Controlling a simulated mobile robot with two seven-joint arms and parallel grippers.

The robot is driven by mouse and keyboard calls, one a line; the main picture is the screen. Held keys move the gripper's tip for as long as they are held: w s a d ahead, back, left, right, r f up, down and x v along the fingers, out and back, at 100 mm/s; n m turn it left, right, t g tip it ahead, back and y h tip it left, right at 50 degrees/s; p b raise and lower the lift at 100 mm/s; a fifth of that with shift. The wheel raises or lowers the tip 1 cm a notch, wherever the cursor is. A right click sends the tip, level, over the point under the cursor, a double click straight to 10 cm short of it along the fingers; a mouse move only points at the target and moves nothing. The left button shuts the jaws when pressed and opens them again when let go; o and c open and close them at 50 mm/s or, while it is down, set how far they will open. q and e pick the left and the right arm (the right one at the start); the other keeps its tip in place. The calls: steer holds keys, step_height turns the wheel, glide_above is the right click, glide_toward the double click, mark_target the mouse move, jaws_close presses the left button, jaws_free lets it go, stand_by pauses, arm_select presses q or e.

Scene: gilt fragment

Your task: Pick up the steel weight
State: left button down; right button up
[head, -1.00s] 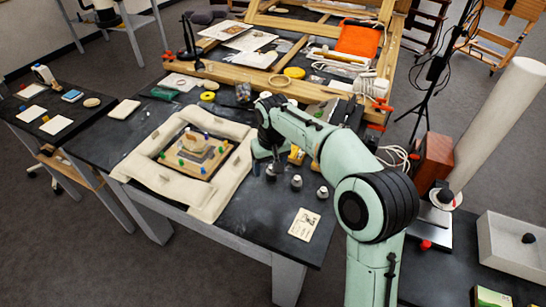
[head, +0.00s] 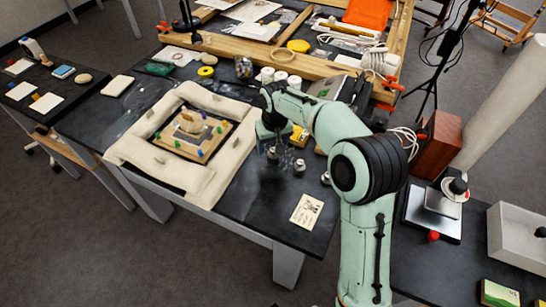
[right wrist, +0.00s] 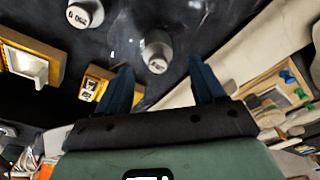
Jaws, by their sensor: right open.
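Several small grey steel weights stand in a row on the dark tabletop, just right of the padded frame. The leftmost steel weight (head: 272,154) is under my right gripper (head: 280,148), and another weight (head: 299,167) stands close to its right. In the right wrist view, one steel weight (right wrist: 157,50) with a pale marked top lies between the lines of the two dark blue fingers, just past the tips. A second weight (right wrist: 85,13) is up and to the left. My right gripper (right wrist: 161,66) is open and holds nothing. My left gripper is not in view.
The cream padded frame (head: 214,178) surrounds a board with small coloured pieces, left of the gripper. A yellow block (head: 299,136) stands behind the gripper. A printed card (head: 307,211) lies near the table's front edge, with bare tabletop around it.

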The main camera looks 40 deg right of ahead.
mark_target(273, 150)
step_height(273, 150, down, 5)
steer(key=shift+w+d+f, duration=0.1)
steer(key=shift+d+f, duration=0.05)
steer(key=c, duration=1.1)
